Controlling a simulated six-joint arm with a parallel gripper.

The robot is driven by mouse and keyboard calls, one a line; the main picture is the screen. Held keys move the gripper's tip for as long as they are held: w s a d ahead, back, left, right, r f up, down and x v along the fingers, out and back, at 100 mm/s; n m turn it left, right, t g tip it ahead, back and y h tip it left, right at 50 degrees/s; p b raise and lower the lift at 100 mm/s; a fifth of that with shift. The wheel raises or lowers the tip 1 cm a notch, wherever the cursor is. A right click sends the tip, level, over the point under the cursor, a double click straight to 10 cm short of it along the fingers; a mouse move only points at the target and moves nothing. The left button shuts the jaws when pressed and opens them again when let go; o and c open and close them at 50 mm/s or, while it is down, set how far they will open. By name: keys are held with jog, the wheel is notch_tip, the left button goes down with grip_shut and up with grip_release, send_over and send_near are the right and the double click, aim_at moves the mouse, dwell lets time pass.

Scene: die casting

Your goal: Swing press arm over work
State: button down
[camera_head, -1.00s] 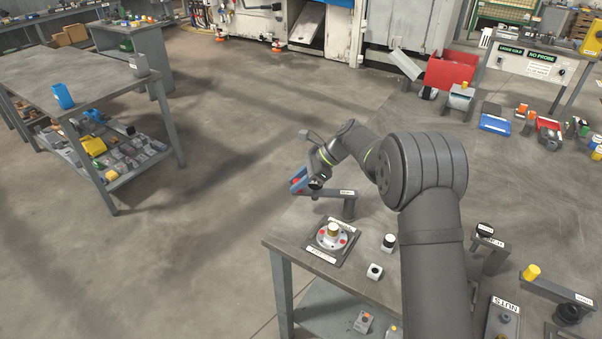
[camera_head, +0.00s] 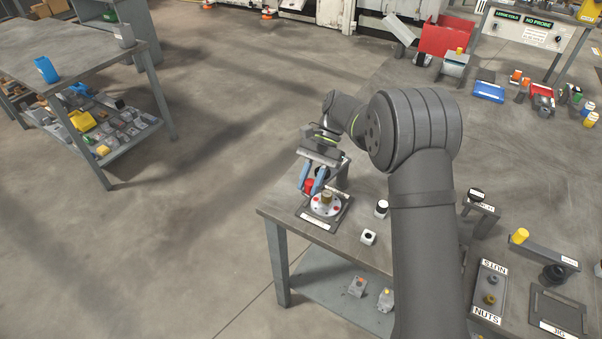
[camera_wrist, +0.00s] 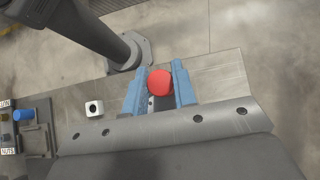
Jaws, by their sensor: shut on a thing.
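My gripper (camera_head: 311,187) is above the near-left part of the grey bench, its two blue fingers pointing down. It is shut on a red knob (camera_wrist: 160,81), which sits between the fingers in the wrist view. In the head view the red knob (camera_head: 309,184) shows beside the far-left edge of the work. The work, a round pale flange (camera_head: 325,205) with red spots and a brass-coloured centre, lies on a dark labelled plate (camera_head: 309,217). The gripper body hides most of the press arm, so its exact angle and its join to the knob cannot be made out.
A white block with a dark hole (camera_head: 368,237) and a black-capped white piece (camera_head: 382,208) stand right of the work. A nuts tray (camera_head: 489,292) and a bar with a yellow cylinder (camera_head: 520,236) are further right. The bench's left edge drops to open floor.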

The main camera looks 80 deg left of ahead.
jog(key=shift+w+d+n+t+h, duration=0.6)
jog(key=shift+w+d+n, duration=0.45)
jog(key=shift+d+n, duration=0.1)
jog(key=c, duration=1.2)
grip_release()
jog(key=shift+w, duration=0.1)
jog(key=shift+o, duration=0.2)
jog(key=w+d+r, duration=0.6)
jog(key=w+r, duration=0.3)
jog(key=r, duration=0.2)
jog(key=shift+w+d, duration=0.25)
jog(key=shift+d, duration=0.1)
